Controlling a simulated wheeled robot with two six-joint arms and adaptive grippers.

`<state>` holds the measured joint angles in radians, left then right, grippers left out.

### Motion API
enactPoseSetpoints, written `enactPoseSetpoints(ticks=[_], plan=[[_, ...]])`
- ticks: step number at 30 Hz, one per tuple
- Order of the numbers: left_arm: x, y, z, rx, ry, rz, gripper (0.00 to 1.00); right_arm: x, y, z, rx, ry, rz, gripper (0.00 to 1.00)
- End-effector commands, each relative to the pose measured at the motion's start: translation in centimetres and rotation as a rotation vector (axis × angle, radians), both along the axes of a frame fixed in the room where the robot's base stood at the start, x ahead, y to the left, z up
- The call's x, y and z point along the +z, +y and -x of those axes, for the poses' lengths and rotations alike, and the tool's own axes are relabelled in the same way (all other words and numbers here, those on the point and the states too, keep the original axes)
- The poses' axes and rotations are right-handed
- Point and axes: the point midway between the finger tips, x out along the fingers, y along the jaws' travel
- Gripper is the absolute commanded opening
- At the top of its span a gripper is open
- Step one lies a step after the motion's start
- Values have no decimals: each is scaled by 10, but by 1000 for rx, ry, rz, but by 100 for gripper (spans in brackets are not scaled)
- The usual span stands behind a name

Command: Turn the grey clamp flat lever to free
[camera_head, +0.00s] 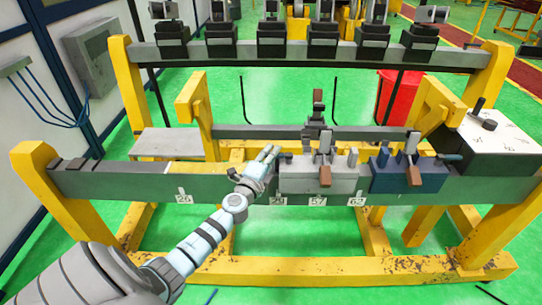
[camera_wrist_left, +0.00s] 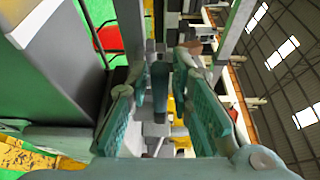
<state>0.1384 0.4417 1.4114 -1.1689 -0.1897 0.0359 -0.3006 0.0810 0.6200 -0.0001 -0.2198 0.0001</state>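The grey clamp (camera_head: 305,180) sits on the long dark green beam, right of the middle in the head view. A short dark lever end (camera_head: 284,157) shows at its left side, and a brown-tipped lever (camera_head: 325,174) stands at its front. My left gripper (camera_head: 272,152) is just left of the clamp, its fingers pointing at that left side. In the left wrist view the teal fingers (camera_wrist_left: 160,80) are spread apart, with a dark grey upright part between their tips. I cannot tell whether they touch it. My right gripper is not in view.
A blue clamp (camera_head: 408,174) stands close on the right of the grey one. A rear bar (camera_head: 262,131) with an upright brown-topped clamp (camera_head: 318,110) runs behind. A white box (camera_head: 497,140) is at the right.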

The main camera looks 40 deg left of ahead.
Motion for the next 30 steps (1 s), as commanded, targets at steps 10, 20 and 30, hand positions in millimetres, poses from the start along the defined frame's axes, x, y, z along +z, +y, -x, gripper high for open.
enactPoseSetpoints(ticks=[10, 20, 30], plan=[[0, 0, 1, 0, 0, 0, 0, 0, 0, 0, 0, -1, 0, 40], [-1, -1, 1, 19, 1, 1, 0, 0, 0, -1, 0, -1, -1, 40], [-2, -8, 8, 184, 1, 4, 0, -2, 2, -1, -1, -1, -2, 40]])
